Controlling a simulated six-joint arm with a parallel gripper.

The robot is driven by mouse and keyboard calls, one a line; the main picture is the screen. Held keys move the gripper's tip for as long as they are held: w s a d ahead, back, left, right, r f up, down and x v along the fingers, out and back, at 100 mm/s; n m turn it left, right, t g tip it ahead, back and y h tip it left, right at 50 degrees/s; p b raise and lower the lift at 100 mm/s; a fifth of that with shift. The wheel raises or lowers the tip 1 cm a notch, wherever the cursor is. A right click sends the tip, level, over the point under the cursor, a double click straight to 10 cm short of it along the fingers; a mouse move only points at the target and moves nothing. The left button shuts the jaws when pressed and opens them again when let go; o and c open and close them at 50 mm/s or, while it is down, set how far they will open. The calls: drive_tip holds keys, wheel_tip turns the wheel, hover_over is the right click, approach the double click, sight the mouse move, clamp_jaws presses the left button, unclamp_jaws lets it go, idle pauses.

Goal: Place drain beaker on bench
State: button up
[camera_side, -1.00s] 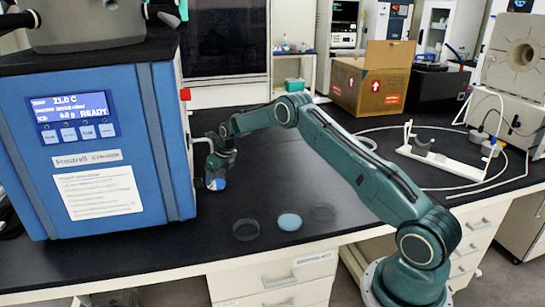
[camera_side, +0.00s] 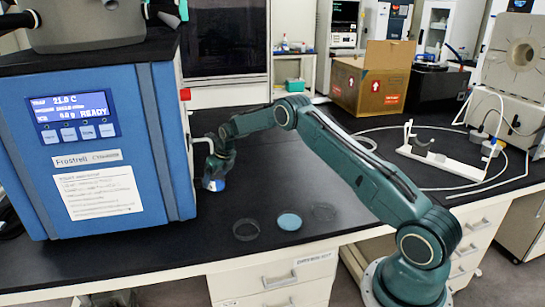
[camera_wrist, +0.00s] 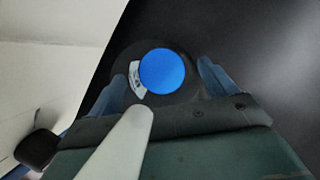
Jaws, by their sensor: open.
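The drain beaker (camera_side: 214,184) stands upright by the right side of the blue freeze dryer (camera_side: 100,150), under its pale drain spout (camera_side: 203,140). In the wrist view I look down into the beaker (camera_wrist: 162,71), which holds bright blue liquid and has a white label on its left. My gripper (camera_side: 216,166) is open around the beaker's upper part in the side view. In the wrist view its two fingers (camera_wrist: 163,84) lie on either side of the beaker, with gaps visible. The side view hides the beaker's upper part behind my gripper.
A dark ring (camera_side: 246,230), a light blue disc (camera_side: 289,222) and another dark ring (camera_side: 324,212) lie on the black bench (camera_side: 270,190). The pale spout (camera_wrist: 122,140) crosses the wrist view's near side. A white stand and tubing (camera_side: 440,160) lie at right.

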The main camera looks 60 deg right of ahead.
drive_tip(key=shift+r, duration=0.15)
drive_tip(key=v, duration=1.2)
drive_tip(key=shift+r, duration=0.1)
idle(0.5)
drive_tip(key=s+a+r+n, duration=1.5)
drive_tip(key=s+r+n, duration=0.3)
drive_tip(key=s+r, duration=0.15)
drive_tip(key=s+a+f+n, duration=0.1)
drive_tip(key=s+a+n, duration=0.2)
drive_tip(key=s+n, duration=0.6)
drive_tip(key=s+a+f+n+t, duration=0.1)
drive_tip(key=s+a+n, duration=0.3)
drive_tip(key=s+n, duration=0.5)
drive_tip(key=shift+s+f, duration=0.25)
drive_tip(key=shift+s, duration=3.1)
